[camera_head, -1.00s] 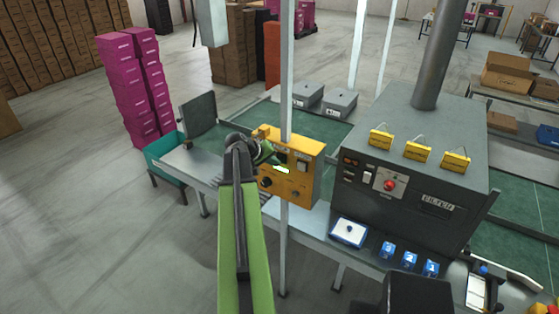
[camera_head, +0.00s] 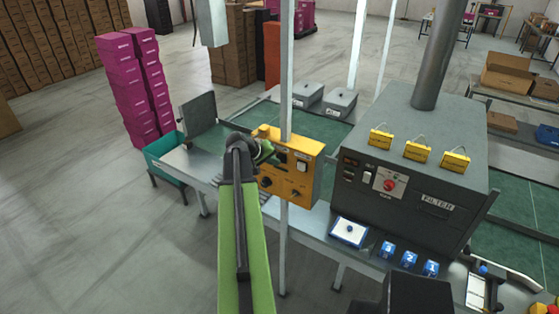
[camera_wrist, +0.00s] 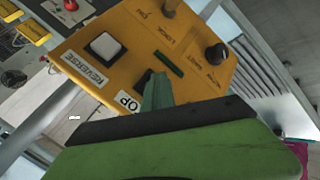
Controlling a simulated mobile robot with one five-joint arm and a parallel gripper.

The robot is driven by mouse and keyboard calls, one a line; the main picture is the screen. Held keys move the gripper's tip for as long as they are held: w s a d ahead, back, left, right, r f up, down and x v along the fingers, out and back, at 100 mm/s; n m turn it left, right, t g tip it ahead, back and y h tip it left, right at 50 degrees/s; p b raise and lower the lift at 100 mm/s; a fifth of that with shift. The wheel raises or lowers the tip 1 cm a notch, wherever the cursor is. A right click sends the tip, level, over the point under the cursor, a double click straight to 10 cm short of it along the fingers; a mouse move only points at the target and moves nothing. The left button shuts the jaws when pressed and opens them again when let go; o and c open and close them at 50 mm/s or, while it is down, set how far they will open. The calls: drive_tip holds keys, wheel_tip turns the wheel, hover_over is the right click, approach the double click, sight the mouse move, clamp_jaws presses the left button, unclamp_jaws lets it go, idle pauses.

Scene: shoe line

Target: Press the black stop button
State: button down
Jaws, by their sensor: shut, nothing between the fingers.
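The yellow control box (camera_head: 308,172) stands on a post at the line's edge. In the wrist view its face (camera_wrist: 118,72) fills the upper middle. The black stop button (camera_wrist: 144,78) is beside my fingertips, partly hidden by them. Its label shows only "OP" (camera_wrist: 127,102). My gripper (camera_wrist: 156,80) is shut and empty, with its fingers pointing at the panel right at the button. I cannot tell whether they touch it. In the head view my gripper (camera_head: 268,152) is at the box's left part and hides some of it.
A white square button (camera_wrist: 105,46) marked REVERSE is close by on the panel. A dark green bar (camera_wrist: 183,80) and a black knob (camera_wrist: 216,54) are also there. A grey filter machine (camera_head: 415,170) with a red button (camera_head: 389,185) stands to the right. Open floor lies left.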

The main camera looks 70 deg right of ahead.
drive_tip(key=shift+w+a, duration=0.15)
drive_tip(key=shift+a, duration=0.6)
drive_tip(key=a, duration=0.2)
drive_tip(key=w+a, duration=0.1)
drive_tip(key=a, duration=0.2)
drive_tip(key=shift+w, duration=0.15)
drive_tip(key=shift+d, duration=0.1)
idle(0.4)
